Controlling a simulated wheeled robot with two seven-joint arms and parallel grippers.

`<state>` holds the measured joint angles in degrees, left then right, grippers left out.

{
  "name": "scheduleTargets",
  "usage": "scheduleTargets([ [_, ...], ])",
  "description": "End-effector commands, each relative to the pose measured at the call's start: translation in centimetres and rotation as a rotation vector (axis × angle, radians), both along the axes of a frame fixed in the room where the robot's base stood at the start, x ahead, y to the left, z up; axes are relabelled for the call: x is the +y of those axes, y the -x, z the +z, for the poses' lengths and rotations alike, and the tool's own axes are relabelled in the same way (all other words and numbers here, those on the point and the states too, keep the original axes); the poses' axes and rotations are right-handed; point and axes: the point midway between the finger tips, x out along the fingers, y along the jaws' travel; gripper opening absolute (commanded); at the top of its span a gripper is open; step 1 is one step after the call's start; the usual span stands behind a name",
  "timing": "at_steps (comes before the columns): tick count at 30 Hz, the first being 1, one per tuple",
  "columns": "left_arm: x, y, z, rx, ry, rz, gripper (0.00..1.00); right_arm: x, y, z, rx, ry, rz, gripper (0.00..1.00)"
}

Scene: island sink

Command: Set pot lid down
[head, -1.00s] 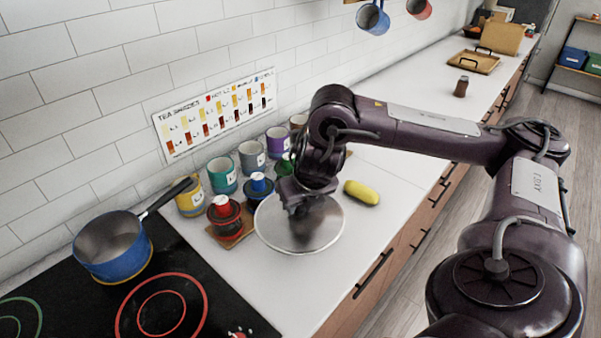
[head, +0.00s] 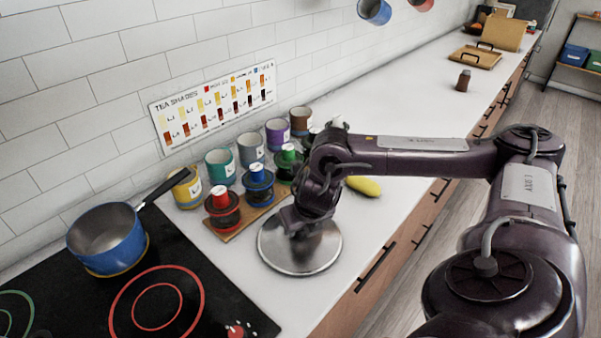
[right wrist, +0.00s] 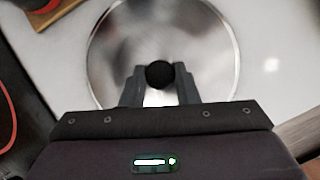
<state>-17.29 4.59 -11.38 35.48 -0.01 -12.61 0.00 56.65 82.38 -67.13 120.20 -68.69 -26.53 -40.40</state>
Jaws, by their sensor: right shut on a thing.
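The pot lid (head: 282,258) is a round, shiny metal disc with a black knob. It is level, at or just above the white counter between the hob and the yellow object; I cannot tell if it touches. My right gripper (head: 300,224) is over its middle. In the right wrist view, the gripper (right wrist: 159,82) is shut on the black knob (right wrist: 159,74) of the lid (right wrist: 115,50). The blue pot (head: 106,243) stands uncovered on the hob at the left. My left gripper is not in view.
The black hob (head: 215,312) lies left of the lid. A wooden board (head: 237,232) with red, blue and green-topped jars stands behind it, with several coloured mugs beyond. A yellow object (head: 364,186) lies beside my right arm. The counter's front edge is close to the lid.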

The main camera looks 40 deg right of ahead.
Motion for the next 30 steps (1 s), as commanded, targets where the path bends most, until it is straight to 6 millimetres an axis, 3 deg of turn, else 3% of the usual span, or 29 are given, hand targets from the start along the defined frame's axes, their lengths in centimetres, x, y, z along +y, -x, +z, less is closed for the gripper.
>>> scheduleTargets([
  [1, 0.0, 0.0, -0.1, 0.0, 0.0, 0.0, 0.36, 0.0, 0.0, 0.0, -0.001, -0.001, 0.0, 0.0],
  [2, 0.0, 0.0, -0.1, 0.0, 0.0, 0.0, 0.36, 0.0, 0.0, -0.1, 0.0, 0.0, 0.0, 0.3],
  [6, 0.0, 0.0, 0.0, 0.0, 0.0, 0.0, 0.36, 0.0, 0.0, 0.0, 0.0, 0.0, 0.0, 0.49],
  [14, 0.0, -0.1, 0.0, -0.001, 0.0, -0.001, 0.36, 0.0, 0.0, 0.0, 0.0, 0.0, 0.0, 0.49],
  [19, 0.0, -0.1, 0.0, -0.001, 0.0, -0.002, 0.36, 0.1, 0.3, 1.1, -0.002, 0.0, 0.0, 0.49],
  [30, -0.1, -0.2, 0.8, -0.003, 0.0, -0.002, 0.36, 1.0, 3.1, 8.5, -0.005, 0.002, 0.002, 0.49],
])
